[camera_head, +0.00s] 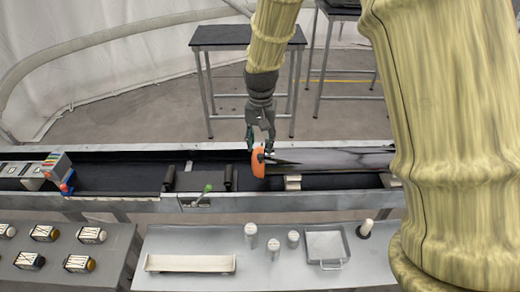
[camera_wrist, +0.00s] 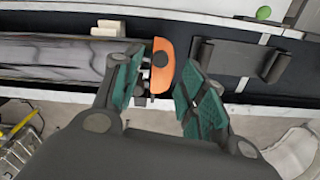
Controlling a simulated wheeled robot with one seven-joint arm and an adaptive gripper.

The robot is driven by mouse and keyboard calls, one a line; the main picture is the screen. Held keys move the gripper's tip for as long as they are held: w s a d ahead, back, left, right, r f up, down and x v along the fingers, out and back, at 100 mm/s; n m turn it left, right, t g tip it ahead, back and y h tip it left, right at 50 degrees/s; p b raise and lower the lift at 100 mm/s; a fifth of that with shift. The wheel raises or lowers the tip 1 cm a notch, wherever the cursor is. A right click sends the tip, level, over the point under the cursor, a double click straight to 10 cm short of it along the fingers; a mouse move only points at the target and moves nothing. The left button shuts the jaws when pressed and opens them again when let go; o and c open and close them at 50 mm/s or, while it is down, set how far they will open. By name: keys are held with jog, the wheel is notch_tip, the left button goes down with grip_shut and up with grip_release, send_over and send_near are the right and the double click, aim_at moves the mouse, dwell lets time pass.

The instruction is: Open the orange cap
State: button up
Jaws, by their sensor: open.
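The orange cap (camera_head: 258,162) sits on the left end of a long dark glossy tube (camera_head: 335,159) lying in the trough. In the wrist view, the cap (camera_wrist: 162,68) is at the right end of the tube (camera_wrist: 50,57). My gripper (camera_head: 261,140) is above the cap in the head view, pointing down. In the wrist view, my gripper (camera_wrist: 163,82) is open, with one green-padded finger on each side of the cap. The left finger is close to the cap and overlaps the tube's end; I cannot tell whether it touches. A clear gap shows toward the right finger.
The trough (camera_head: 120,203) has a dark lining, and a grey bracket (camera_head: 228,177) stands left of the cap. A metal table (camera_head: 200,240) in front holds a long tray (camera_head: 190,263), white cylinders (camera_head: 274,248) and a square pan (camera_head: 325,245). Colored blocks (camera_head: 60,170) are at left.

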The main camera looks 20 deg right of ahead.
aim_at(260, 155)
jog(key=shift+f+p, duration=0.6)
jog(key=shift+f, duration=1.7)
grip_shut()
